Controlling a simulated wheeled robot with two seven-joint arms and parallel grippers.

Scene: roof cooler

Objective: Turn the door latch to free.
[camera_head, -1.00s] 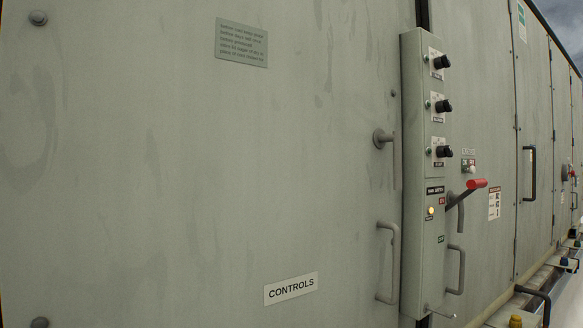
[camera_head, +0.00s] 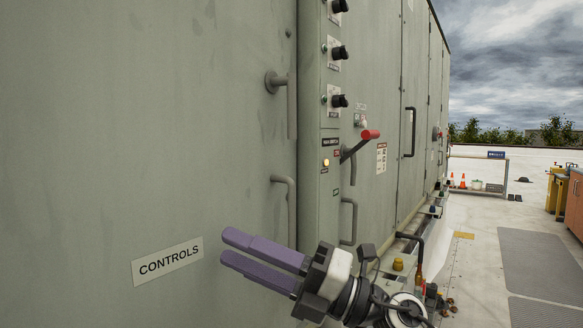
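The door latch (camera_head: 291,104) is a grey lever on a round boss on the large cabinet door, near the door's right edge. Its lever hangs straight down. Below it is a grey bar handle (camera_head: 291,212) on the same door. My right gripper (camera_head: 228,247) comes in from the lower right, with purple fingers pointing left. It is in front of the door, lower than the latch and to its left, apart from it. A narrow gap shows between its fingers, and they hold nothing. My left gripper is out of view.
A control column (camera_head: 329,180) with black knobs stands right of the door. A red-tipped lever (camera_head: 370,134) sticks out beside it. A CONTROLS plate (camera_head: 167,262) is on the door. Pipes and a yellow cap (camera_head: 398,264) lie low at right. Open roof floor (camera_head: 480,260) extends right.

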